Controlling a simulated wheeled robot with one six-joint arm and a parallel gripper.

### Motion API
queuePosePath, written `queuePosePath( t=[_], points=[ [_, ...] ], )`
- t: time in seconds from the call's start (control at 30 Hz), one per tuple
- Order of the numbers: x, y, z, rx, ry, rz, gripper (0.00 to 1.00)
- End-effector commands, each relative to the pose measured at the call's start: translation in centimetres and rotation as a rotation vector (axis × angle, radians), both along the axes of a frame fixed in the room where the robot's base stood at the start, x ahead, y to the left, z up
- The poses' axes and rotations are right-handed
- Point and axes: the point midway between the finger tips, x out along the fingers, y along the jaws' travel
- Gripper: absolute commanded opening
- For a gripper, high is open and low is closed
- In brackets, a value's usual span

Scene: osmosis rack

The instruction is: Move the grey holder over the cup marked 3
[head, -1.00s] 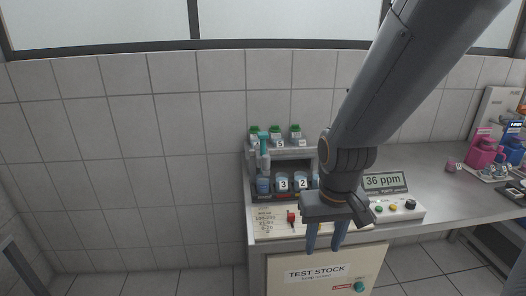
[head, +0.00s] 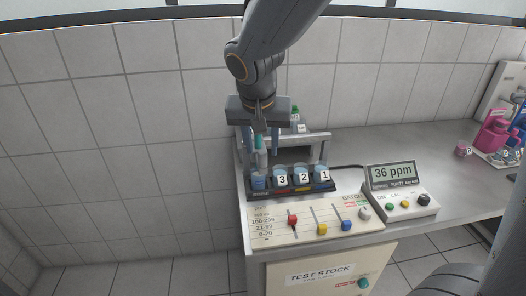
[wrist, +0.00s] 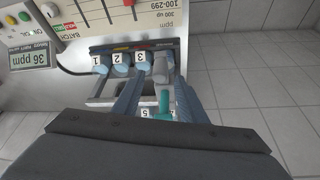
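The grey holder (head: 262,158), with a teal top (head: 259,142), stands at the left end of the rack in the head view, above an unmarked blue cup (head: 258,182). The cup marked 3 (head: 281,179) is just right of that cup, followed by cups 2 (head: 303,176) and 1 (head: 323,174). My gripper (head: 261,149) is open, pointing down, with one finger on each side of the teal top. In the wrist view the teal part (wrist: 163,103) shows between my fingers (wrist: 158,92), nearer the right one. I cannot tell whether they touch it.
A panel with red, yellow and blue sliders (head: 321,227) lies in front of the rack. A meter reading 36 ppm (head: 393,174) stands to the right. A grey rail (head: 318,138) runs behind the cups; green-capped bottles (head: 295,115) are partly hidden behind my arm.

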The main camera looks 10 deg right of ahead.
Motion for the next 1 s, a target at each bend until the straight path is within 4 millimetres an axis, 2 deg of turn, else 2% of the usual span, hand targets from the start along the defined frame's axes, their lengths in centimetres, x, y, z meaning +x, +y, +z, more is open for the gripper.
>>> queuePosePath(
  t=[0.1,0.3,0.7,0.93,1.0],
  points=[
    [0.5,-0.2,-1.7,-0.001,0.005,-0.001,0.38],
    [1.3,-0.5,-3.4,-0.001,0.002,-0.001,0.38],
    [1.6,-0.7,-3.9,0.001,0.001,-0.004,0.38],
    [1.5,-0.7,-3.9,0.0,0.001,-0.003,0.0],
    [1.5,-0.7,-3.9,0.0,0.001,-0.003,0.0]
  ],
)
